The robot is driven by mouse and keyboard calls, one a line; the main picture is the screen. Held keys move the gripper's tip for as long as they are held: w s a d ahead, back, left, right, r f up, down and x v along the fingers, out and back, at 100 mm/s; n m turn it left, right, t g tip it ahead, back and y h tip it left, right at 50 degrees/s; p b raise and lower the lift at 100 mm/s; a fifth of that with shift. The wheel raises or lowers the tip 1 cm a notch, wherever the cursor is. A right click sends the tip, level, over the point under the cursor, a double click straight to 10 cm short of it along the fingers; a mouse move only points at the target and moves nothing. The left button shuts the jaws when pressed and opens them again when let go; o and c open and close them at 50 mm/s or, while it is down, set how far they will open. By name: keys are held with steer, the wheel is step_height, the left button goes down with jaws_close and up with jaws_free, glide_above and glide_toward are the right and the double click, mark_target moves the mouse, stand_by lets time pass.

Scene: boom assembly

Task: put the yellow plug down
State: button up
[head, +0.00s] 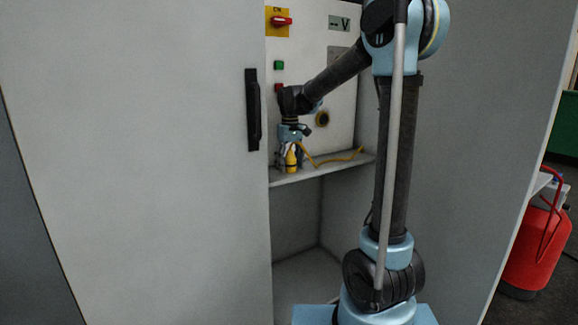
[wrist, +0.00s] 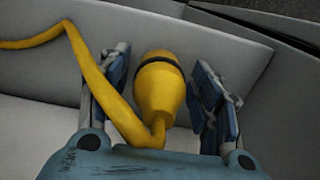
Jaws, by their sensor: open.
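The yellow plug (head: 291,158) stands on the cabinet's shelf (head: 330,169) in the head view. In the wrist view the yellow plug (wrist: 158,92) has a dark band and lies between the two fingers of my gripper (wrist: 162,95). The fingers are open, with a gap showing on the plug's right side. The yellow cable (wrist: 90,65) leaves the plug and passes close to the left finger. My gripper (head: 290,150) is at the plug in the head view and partly hides it.
The cabinet panel carries a red rotary switch (head: 281,21), a green button (head: 279,65) and a dark round socket (head: 322,119). The cabinet door (head: 140,160) with a black handle (head: 253,110) is at the left. A red extinguisher (head: 535,245) stands at the far right.

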step_height(320, 180, up, 12)
steer(key=shift+f, duration=0.1)
steer(key=s+d+f+m, duration=0.2)
steer(key=s+d+f, duration=0.1)
steer(key=s+d, duration=0.6)
steer(key=s+d+f+m, duration=0.1)
steer(key=s+d+f, duration=0.3)
steer(key=s+f, duration=0.3)
steer(key=s+d+f+m+t, duration=0.1)
steer(key=s+d+f+m, duration=0.1)
steer(key=s+d+f, duration=0.2)
steer(key=s+d+f+m+t, duration=0.1)
steer(key=s+d+f, duration=0.3)
steer(key=s+f, duration=0.7)
steer(key=shift+s+d+m, duration=0.25)
steer(key=shift+s+m, duration=0.05)
steer(key=shift+s, duration=0.25)
steer(key=shift+f, duration=0.1)
